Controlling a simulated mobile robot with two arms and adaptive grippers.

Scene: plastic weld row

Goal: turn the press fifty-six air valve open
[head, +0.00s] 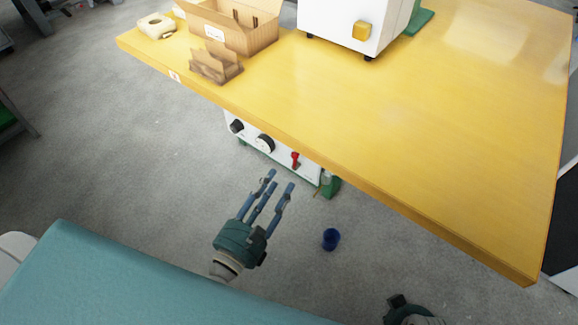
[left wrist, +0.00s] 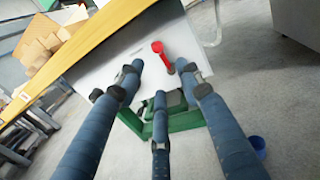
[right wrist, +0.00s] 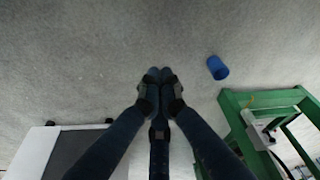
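The air valve has a red handle (head: 295,159) on the right part of a white panel (head: 275,154) under the yellow table's edge. In the left wrist view the red handle (left wrist: 162,53) lies ahead, between the fingertips in the picture. My left gripper (head: 277,182) is open and empty, its fingers spread and pointing at the panel, apart from the handle. No label naming the press is readable. My right gripper (right wrist: 160,76) has its fingertips together with nothing between them, over the floor. In the head view only part of it shows at the bottom edge.
The yellow table (head: 440,110) overhangs the panel. Black knobs (head: 265,143) sit left of the handle. A green frame (left wrist: 170,123) is below the panel. A blue cup-like object (head: 331,239) is on the floor. Cardboard boxes (head: 228,30) and a white machine (head: 345,22) stand on the table.

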